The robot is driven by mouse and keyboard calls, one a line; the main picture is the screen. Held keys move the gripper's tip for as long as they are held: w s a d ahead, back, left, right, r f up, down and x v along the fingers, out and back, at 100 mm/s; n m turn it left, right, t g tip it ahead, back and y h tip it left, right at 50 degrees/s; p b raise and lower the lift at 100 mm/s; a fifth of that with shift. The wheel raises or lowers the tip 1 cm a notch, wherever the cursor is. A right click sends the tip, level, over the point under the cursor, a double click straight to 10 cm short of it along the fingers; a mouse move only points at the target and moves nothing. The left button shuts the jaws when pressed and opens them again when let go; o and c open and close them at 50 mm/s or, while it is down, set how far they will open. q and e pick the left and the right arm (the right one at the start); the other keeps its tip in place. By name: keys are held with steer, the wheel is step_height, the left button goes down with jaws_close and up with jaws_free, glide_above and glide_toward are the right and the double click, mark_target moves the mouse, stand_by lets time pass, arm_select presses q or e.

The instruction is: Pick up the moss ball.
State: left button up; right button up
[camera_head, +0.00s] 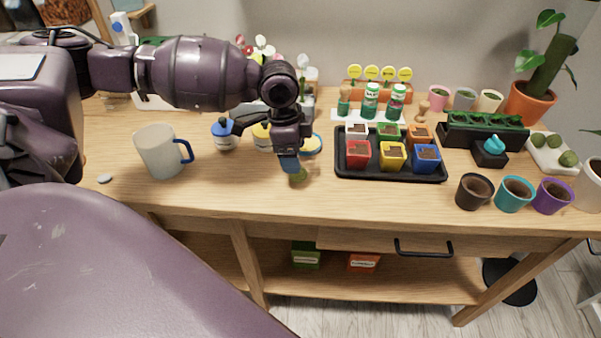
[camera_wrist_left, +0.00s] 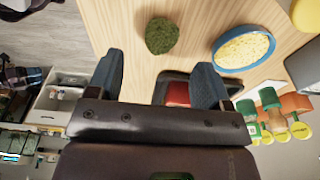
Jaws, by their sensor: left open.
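The moss ball (camera_wrist_left: 161,35) is a small, dark green, rough lump on the bare wood of the table. In the head view the moss ball (camera_head: 299,176) shows just below my left gripper's fingers, which partly hide it. My left gripper (camera_head: 289,164) points down at the table, open and empty. In the left wrist view the left gripper's (camera_wrist_left: 157,80) two blue-grey fingers are spread wide, with the moss ball beyond their tips and roughly in line with the gap. I see no contact. My right gripper is not in view.
A blue-rimmed dish (camera_wrist_left: 217,61) lies beside the moss ball. The black tray (camera_head: 340,172) of small coloured pots stands to the right. A mug (camera_head: 158,152) stands to the left. More moss balls (camera_head: 568,159) sit on a white tray (camera_head: 545,166) at the far right. The table's front edge is close.

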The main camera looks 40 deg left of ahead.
arm_select(q)
steer(key=shift+d+f, duration=0.1)
steer(key=shift+f, duration=0.4)
steer(key=f, duration=0.2)
steer(key=f+b, duration=0.1)
steer(key=f, duration=0.1)
steer(key=shift+w+d+f, duration=0.1)
steer(key=shift+w+d, duration=0.2)
steer(key=shift+f, duration=0.25)
steer(key=c, duration=1)
steer(key=shift+r, duration=0.1)
step_height(320, 180, up, 20)
steer(key=p, duration=0.3)
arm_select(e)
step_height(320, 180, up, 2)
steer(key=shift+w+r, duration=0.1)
